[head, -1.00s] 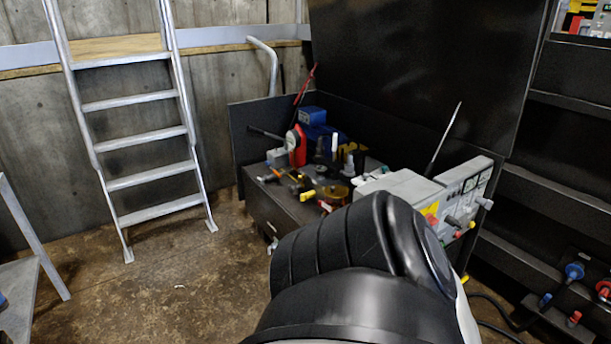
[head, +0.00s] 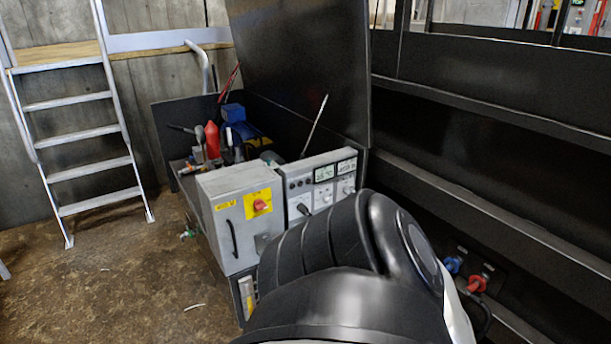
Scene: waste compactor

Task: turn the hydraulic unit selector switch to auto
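The hydraulic unit (head: 207,258) stands in the middle of the head view, with its black lid (head: 300,70) raised. On its near end is a grey control box (head: 238,205) with a red rotary switch on a yellow plate (head: 258,204). Beside it a light grey control panel (head: 322,182) carries small displays, several knobs and a black switch lever (head: 303,209). I cannot read the knob labels, so I cannot tell which is the selector or its setting. My black arm link covers the panel's lower right. Neither gripper is in view.
A metal ladder (head: 87,160) leans at the left wall. Dark steel beams (head: 480,130) fill the right side. Blue (head: 452,265) and red (head: 477,283) connectors sit low at the right.

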